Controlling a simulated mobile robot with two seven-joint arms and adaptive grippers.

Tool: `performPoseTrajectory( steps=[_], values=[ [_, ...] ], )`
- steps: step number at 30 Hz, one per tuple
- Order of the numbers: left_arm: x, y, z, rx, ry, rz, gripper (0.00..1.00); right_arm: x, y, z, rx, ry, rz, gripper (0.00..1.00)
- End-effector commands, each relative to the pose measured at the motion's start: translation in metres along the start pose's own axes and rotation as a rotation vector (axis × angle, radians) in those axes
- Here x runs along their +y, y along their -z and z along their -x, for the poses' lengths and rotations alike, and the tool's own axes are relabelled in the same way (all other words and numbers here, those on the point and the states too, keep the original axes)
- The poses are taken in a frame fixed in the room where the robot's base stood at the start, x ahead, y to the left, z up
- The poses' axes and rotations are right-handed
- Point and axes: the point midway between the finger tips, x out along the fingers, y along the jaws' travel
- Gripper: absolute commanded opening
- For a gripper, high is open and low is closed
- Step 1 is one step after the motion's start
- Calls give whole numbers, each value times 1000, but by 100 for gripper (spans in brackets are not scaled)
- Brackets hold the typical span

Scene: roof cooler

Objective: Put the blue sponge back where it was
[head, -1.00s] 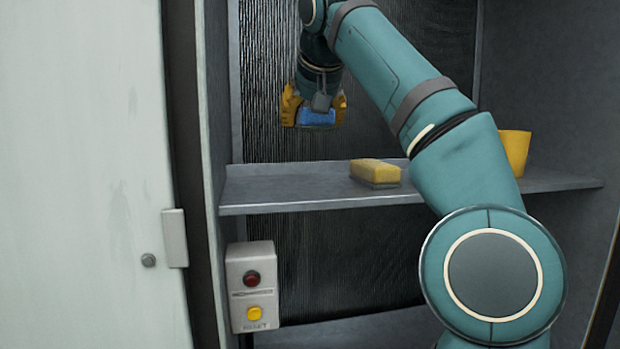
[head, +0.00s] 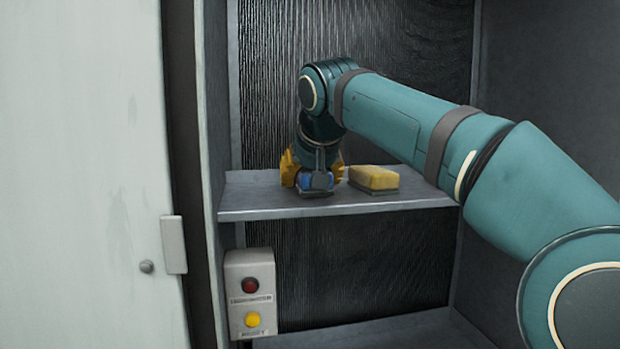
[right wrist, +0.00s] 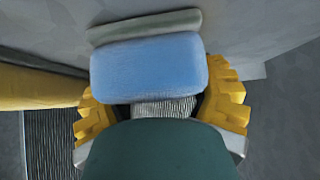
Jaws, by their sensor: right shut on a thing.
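The blue sponge (head: 318,182), with a grey-green layer on one side, is held between the yellow fingers of my right gripper (head: 312,174). It is at the left part of the grey shelf (head: 248,201), left of a yellow sponge. I cannot tell whether it touches the shelf. In the right wrist view the blue sponge (right wrist: 150,70) sits between the two fingers, and its grey-green layer (right wrist: 145,25) faces away from the gripper. My left gripper is not in view.
The yellow sponge (head: 374,179) lies on the shelf close to the right of my gripper. A control box (head: 251,292) with a red and a yellow button hangs below the shelf's left end. A pale door (head: 85,180) fills the left. My arm hides the shelf's right part.

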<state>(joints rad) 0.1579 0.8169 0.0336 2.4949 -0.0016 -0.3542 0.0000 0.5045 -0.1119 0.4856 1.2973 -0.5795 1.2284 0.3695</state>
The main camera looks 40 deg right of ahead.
Motion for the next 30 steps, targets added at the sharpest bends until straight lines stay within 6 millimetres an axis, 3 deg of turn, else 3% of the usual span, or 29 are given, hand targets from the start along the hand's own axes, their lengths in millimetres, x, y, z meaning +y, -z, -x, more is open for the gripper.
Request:
performPoseTrajectory(
  steps=[11, 12, 15, 26, 30],
  values=[
    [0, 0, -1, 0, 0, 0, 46, 0, -3, -3, 1, 0, 0, 37],
    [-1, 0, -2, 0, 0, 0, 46, 0, -3, -4, 1, 0, 0, 66],
    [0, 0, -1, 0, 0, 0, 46, 0, -3, -3, 0, 0, 0, 96],
    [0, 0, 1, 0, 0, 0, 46, 0, -1, -1, 1, 0, 0, 96],
    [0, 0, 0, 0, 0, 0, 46, -1, -1, 15, 4, 2, 0, 96]
  ],
)
